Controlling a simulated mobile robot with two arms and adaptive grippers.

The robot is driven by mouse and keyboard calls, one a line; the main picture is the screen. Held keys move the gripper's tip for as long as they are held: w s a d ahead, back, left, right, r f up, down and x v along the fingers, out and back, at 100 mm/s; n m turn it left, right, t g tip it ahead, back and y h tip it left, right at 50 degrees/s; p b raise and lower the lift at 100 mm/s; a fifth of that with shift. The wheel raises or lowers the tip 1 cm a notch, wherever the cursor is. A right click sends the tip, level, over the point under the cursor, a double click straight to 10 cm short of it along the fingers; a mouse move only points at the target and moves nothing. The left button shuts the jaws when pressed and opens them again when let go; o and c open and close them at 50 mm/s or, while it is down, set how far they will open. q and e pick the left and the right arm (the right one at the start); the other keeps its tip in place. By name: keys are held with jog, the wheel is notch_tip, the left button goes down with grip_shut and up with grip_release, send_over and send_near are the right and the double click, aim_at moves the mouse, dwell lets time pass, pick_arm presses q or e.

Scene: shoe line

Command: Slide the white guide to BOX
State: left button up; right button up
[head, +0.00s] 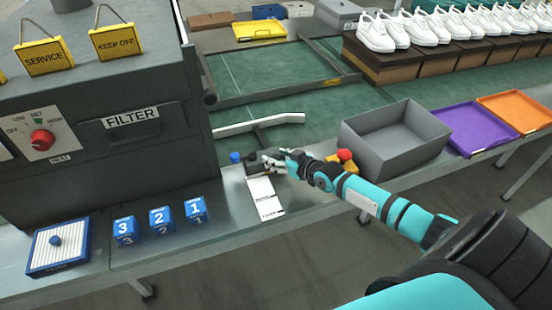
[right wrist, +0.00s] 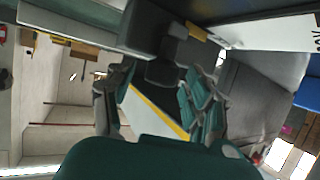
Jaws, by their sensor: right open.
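The white guide (head: 258,124) is a long, slightly bent bar lying across the green belt in the head view. A dark grey bracket (head: 256,140) joins its near side. My right gripper (head: 270,160) is open just in front of this bracket. In the right wrist view its fingers (right wrist: 160,95) stand apart, with a dark grey block (right wrist: 158,45) beyond and between them. I cannot tell whether they touch it. A white card (head: 265,197) with small print lies on the ledge; its words are too small to read. My left gripper is not in view.
A blue knob (head: 235,157) and a red button (head: 345,155) flank my right gripper. A grey bin (head: 395,140), purple tray (head: 473,127) and orange tray (head: 517,112) stand to the right. The FILTER machine (head: 110,110) and numbered blue blocks (head: 161,220) are left.

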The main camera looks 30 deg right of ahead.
jog(key=shift+w+f, duration=0.1)
jog(key=shift+w, duration=0.25)
grip_shut()
dwell(0.3)
